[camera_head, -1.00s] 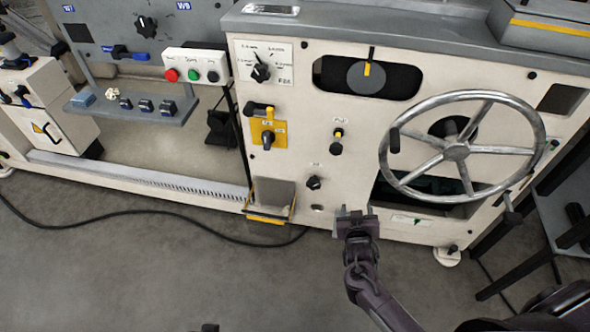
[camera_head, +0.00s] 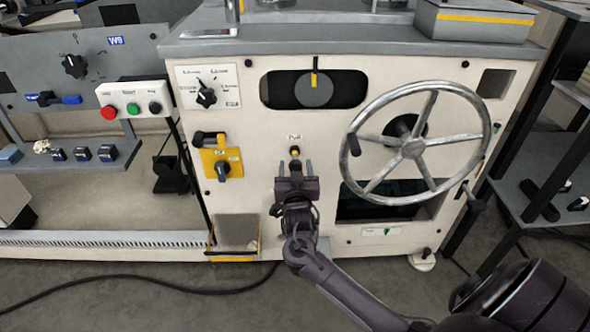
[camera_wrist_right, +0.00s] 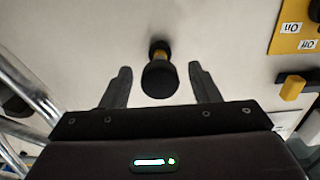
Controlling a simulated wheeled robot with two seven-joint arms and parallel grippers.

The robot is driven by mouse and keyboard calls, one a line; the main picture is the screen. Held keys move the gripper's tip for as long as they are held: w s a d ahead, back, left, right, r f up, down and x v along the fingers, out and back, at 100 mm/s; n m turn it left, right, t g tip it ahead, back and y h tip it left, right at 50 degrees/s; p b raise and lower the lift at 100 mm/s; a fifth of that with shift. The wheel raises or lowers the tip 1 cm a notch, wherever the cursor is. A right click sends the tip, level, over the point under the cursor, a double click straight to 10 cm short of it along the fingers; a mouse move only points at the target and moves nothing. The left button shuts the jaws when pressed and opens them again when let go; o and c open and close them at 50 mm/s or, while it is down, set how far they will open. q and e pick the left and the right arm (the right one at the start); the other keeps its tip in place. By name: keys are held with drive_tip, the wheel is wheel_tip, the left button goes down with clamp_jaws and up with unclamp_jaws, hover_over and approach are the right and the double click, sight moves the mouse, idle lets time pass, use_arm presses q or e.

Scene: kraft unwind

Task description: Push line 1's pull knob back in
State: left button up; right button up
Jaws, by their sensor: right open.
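The pull knob (camera_head: 294,152) is a small black knob with a yellow band, on the cream machine panel (camera_head: 262,130) below a small label. In the right wrist view the black knob (camera_wrist_right: 160,79) stands out from the panel, with a yellow collar behind it. My right gripper (camera_head: 295,166) is open just below the knob in the head view. In the wrist view its two fingers (camera_wrist_right: 160,84) are on either side of the knob, with gaps, and I see no contact. My left gripper is not in view.
A large handwheel (camera_head: 413,149) sits close to the right of the knob. A yellow plate with a black rotary switch (camera_head: 222,170) is to the left, and a selector dial (camera_head: 206,97) is above it. A cable (camera_head: 150,285) lies on the floor.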

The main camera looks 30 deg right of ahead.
sight(295, 158)
drive_tip(key=shift+w+d, duration=0.2)
drive_tip(key=shift+w, duration=0.05)
clamp_jaws()
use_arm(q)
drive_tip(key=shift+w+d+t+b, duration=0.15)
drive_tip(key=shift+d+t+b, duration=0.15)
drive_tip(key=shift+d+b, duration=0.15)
use_arm(e)
drive_tip(key=x, duration=0.3)
drive_tip(key=shift+w+d+r, duration=0.1)
drive_tip(key=shift+r, duration=0.05)
drive_tip(key=shift+c, duration=1.4)
unclamp_jaws()
drive_tip(key=shift+o, duration=1.4)
drive_tip(key=shift+w, duration=0.1)
